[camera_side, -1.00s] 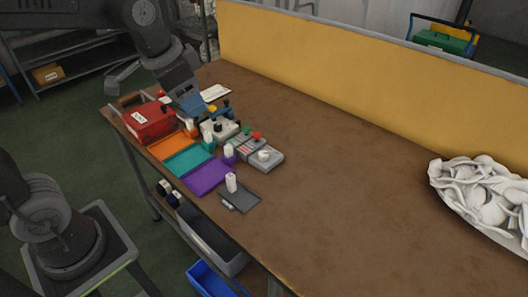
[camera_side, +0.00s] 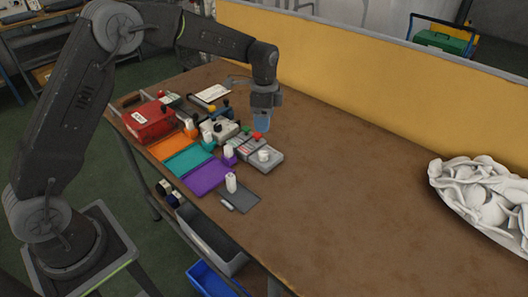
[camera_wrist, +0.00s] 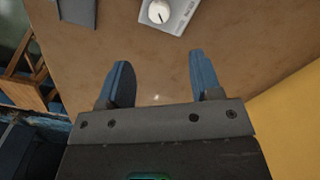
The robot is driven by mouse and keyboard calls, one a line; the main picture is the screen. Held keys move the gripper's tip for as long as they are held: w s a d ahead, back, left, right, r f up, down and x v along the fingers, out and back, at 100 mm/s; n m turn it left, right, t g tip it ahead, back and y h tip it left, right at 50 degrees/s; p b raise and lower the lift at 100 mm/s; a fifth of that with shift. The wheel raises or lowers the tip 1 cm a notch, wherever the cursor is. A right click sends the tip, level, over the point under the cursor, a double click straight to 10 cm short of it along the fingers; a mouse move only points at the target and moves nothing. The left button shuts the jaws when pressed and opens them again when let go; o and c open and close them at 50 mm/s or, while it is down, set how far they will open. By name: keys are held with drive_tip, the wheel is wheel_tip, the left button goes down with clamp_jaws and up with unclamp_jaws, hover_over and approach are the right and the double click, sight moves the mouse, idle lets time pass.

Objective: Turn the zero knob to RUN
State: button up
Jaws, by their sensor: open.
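The zero knob (camera_side: 264,154) is a round white knob on top of a grey box (camera_side: 272,164) at the right end of the row of devices. It also shows in the wrist view at the top edge (camera_wrist: 159,11), with a thin dark mark on its face. My gripper (camera_side: 262,125) hangs pointing down above the table, behind the grey box and apart from the knob. In the wrist view its two blue fingers (camera_wrist: 158,72) are spread wide with only bare table between them. I cannot read the knob's labels.
Left of the grey box stand a unit with green and red buttons (camera_side: 251,141) and a lever device (camera_side: 219,130). Orange, teal and purple mats (camera_side: 207,178) lie in front. The middle table is clear.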

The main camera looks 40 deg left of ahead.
sight(264, 153)
wheel_tip(264, 153, down, 12)
drive_tip(key=shift+f, duration=0.25)
idle(0.3)
drive_tip(key=c, duration=0.9)
